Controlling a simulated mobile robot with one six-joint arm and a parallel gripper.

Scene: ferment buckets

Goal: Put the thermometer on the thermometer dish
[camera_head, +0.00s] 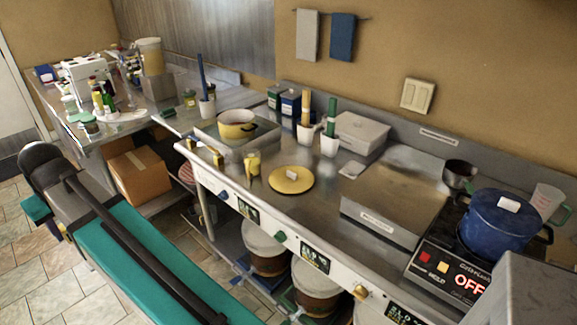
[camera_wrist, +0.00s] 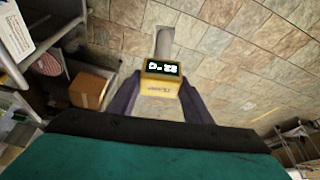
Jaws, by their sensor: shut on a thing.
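The thermometer (camera_wrist: 160,82), a small yellow block with a dark lit display and a grey stem, is in the wrist view. My gripper (camera_wrist: 160,95) has its two dark fingers on either side of it, holding it above the tiled floor. The display reads upside down. In the head view my arm reaches to the left in front of the counter; the gripper and thermometer cannot be made out there. A flat round yellow piece (camera_head: 290,180) with a small pale label lies on the steel counter. I cannot tell whether it is the thermometer dish or a lid.
The steel counter (camera_head: 285,150) holds a yellow pot (camera_head: 236,124), utensil cups, a pale box (camera_head: 361,133) and a blue pot (camera_head: 497,220) on a hotplate reading OFF. A cluttered table stands at left. A cardboard box (camera_head: 138,175) sits below; it shows in the wrist view (camera_wrist: 89,89).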

